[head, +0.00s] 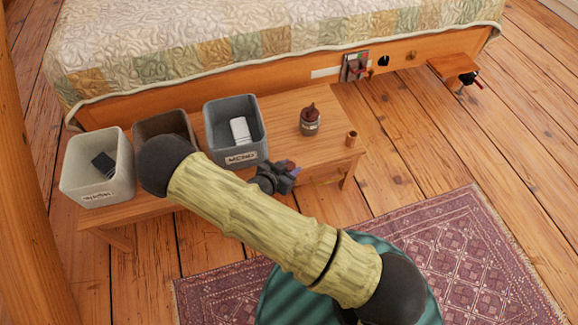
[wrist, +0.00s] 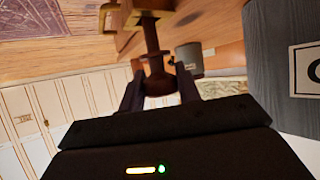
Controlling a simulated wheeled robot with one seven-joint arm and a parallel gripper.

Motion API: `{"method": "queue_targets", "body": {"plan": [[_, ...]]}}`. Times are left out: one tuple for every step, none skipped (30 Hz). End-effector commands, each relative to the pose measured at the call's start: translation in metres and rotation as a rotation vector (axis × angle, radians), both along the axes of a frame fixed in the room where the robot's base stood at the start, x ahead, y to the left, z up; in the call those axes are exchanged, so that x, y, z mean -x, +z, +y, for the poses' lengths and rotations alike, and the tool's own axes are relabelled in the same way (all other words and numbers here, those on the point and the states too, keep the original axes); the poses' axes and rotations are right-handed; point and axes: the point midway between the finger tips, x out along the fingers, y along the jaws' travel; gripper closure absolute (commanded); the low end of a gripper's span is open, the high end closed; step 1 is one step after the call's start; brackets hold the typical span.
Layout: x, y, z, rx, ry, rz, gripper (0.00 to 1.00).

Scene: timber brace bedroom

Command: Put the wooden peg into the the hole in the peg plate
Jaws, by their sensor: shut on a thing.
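My gripper (head: 284,177) is in front of the low wooden table's near edge, below the grey bin. In the wrist view its two fingers (wrist: 159,95) are shut on a dark brown, turned wooden peg (wrist: 156,78), with a narrow neck and wider collars. In the head view the peg is mostly hidden by the gripper. A dark round opening (head: 383,61) shows in the wooden bed rail, with a small wooden knob (head: 411,55) to its right. I cannot tell whether this rail is the peg plate. The peg is well apart from that opening.
The table (head: 290,108) carries a white bin (head: 70,180), a brown bin (head: 150,128), a grey bin (head: 224,145), a grey jar with a dark red thing (head: 310,122) and a small wooden cup (head: 352,138). A shelf (head: 452,66) juts from the bed at right. Floor beyond the table's right end is clear.

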Motion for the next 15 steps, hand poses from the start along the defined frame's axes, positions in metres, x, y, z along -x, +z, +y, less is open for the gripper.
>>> {"method": "queue_targets", "body": {"plan": [[0.0, -0.003, 0.0, 0.0, 0.0, 0.0, 0.89], [0.0, -0.005, 0.0, 0.0, 0.0, 0.0, 0.89], [0.0, -0.006, 0.0, 0.001, 0.0, -0.001, 0.89], [0.0, -0.007, 0.0, 0.001, 0.0, -0.001, 0.89], [0.0, -0.009, 0.0, 0.001, 0.0, -0.001, 0.89], [0.0, -0.01, 0.0, 0.001, 0.0, -0.001, 0.89], [0.0, -0.011, 0.0, 0.001, 0.0, -0.001, 0.89], [0.0, -0.013, 0.0, 0.001, 0.0, -0.001, 0.89], [0.0, -0.014, 0.0, 0.001, 0.0, -0.001, 0.89], [0.0, -0.015, 0.0, 0.0, 0.0, 0.0, 0.89], [0.0, -0.017, 0.0, 0.0, 0.0, 0.0, 0.89], [0.0, -0.018, 0.0, 0.0, 0.0, 0.0, 0.89], [0.0, -0.019, 0.0, 0.0, 0.0, 0.0, 0.89], [0.0, -0.019, 0.0, 0.0, 0.0, 0.0, 0.89], [0.0, -0.02, 0.0, 0.0, 0.0, 0.0, 0.89]]}}
